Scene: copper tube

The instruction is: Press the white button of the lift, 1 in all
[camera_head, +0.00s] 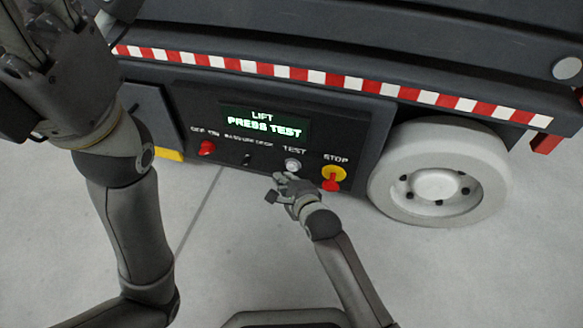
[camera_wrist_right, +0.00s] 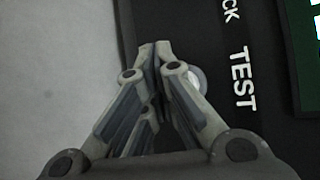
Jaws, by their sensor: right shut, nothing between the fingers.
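The lift's white button (camera_head: 292,165) sits on the dark control panel (camera_head: 318,128), below the word TEST. The lit display (camera_head: 263,122) reads LIFT, PRESS TEST. My right gripper (camera_head: 281,181) is shut and empty, just below the button in the head view. In the right wrist view the shut fingertips (camera_wrist_right: 155,46) are beside the button (camera_wrist_right: 200,78), and a finger covers part of it. I cannot tell whether they touch it. My left arm rises at the left, and its gripper (camera_head: 35,50) is large, close and cut off by the picture's edge.
A red knob (camera_head: 206,148) and a small black switch (camera_head: 247,159) are left of the button. A yellow and red stop button (camera_head: 333,178) is close on its right. A white wheel (camera_head: 438,174) stands farther right. Grey floor (camera_head: 250,260) is open in front.

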